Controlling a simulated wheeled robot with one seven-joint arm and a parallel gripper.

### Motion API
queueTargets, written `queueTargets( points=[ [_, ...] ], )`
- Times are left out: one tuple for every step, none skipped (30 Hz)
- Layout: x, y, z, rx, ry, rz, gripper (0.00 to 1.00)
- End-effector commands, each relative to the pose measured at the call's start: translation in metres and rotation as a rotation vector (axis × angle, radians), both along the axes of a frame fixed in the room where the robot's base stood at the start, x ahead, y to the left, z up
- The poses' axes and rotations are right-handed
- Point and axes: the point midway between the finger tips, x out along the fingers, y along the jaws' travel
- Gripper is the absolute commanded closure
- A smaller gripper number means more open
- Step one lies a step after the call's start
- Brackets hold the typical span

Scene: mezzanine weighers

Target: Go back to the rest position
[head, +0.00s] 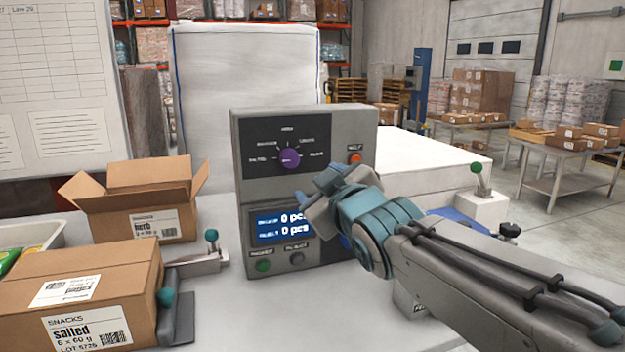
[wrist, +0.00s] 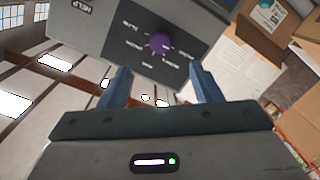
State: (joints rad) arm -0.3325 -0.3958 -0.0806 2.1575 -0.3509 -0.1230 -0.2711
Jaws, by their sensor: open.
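My gripper (head: 322,196) is in front of the right half of a grey control box (head: 250,160), below its purple dial (head: 289,158). In the wrist view my gripper (wrist: 158,84) is open, with two blue fingers apart and nothing between them. The purple dial (wrist: 160,43) shows beyond the fingertips, apart from them. My arm reaches in from the lower right of the head view and hides part of the box's lower right. The lit display (head: 282,224) reads 0 pcs on both lines.
An open carton (head: 150,205) and a closed "salted" carton (head: 85,295) stand at left, beside a small lever (head: 212,248). Another green-topped lever (head: 478,178) stands at right. The bench is clear in front of the box. Tables with cartons (head: 560,145) are behind at right.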

Motion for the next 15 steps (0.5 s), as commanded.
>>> queueTargets(
  points=[
    [-0.001,-0.008,0.000,0.006,0.048,-0.026,0.42],
    [-0.002,-0.013,-0.004,0.014,0.088,-0.046,0.42],
    [-0.005,-0.022,-0.012,0.025,0.154,-0.079,0.42],
    [-0.008,-0.030,-0.019,0.036,0.210,-0.108,0.42],
    [-0.013,-0.039,-0.026,0.050,0.273,-0.141,0.42],
    [-0.021,-0.050,-0.037,0.069,0.361,-0.187,0.42],
    [-0.028,-0.058,-0.046,0.084,0.431,-0.223,0.42],
    [-0.037,-0.066,-0.055,0.101,0.500,-0.260,0.42],
    [-0.050,-0.076,-0.067,0.123,0.591,-0.308,0.42],
    [-0.061,-0.082,-0.075,0.139,0.659,-0.343,0.42],
    [-0.072,-0.088,-0.082,0.157,0.724,-0.379,0.42],
    [-0.088,-0.094,-0.091,0.180,0.811,-0.425,0.42],
    [-0.101,-0.099,-0.098,0.196,0.872,-0.458,0.42],
    [-0.113,-0.102,-0.103,0.212,0.930,-0.489,0.42],
    [-0.128,-0.106,-0.109,0.232,1.002,-0.528,0.42]
  ],
)
